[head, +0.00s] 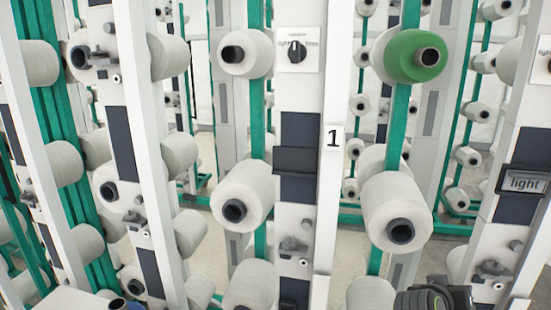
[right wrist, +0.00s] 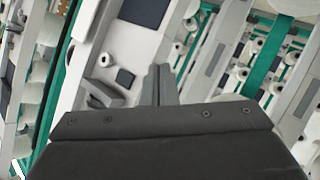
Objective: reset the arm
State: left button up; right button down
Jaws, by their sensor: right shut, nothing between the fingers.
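My right gripper (right wrist: 160,84) shows in the right wrist view with its two grey fingers together and nothing between them. It is in front of a white creel post (right wrist: 120,60), apart from the bobbins as far as I can tell. In the head view a dark part of my right arm shows at the bottom right edge, in front of the creel; the fingers are not clear there. My left gripper is in neither view.
White posts and green uprights carry several white bobbins (head: 243,195) and one green bobbin (head: 412,56). A post bears a rotary switch (head: 296,51) and a "1" label (head: 333,138). A "light" display (head: 524,181) is at the right. Bobbins stick out towards me.

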jog(key=s+a+f+n+g+y, duration=0.15)
jog(key=s+f+y, duration=0.25)
jog(key=s+f, duration=0.9)
jog(key=s+a+f+n+g+y, duration=0.1)
jog(key=s+a+f+y, duration=0.15)
jog(key=s, duration=0.65)
jog(key=s+a+f+n+g+y, duration=0.1)
jog(key=s+a+f+g+y, duration=0.2)
jog(key=s, duration=0.6)
jog(key=s+a+f+x, duration=0.1)
jog(key=s+x, duration=0.2)
jog(key=x, duration=1)
jog(key=s+x, duration=0.2)
jog(key=x, duration=1.1)
jog(key=s+a+f+g, duration=0.1)
jog(key=s+f, duration=1.4)
jog(key=shift+a+f, duration=0.15)
jog(key=shift+a, duration=0.15)
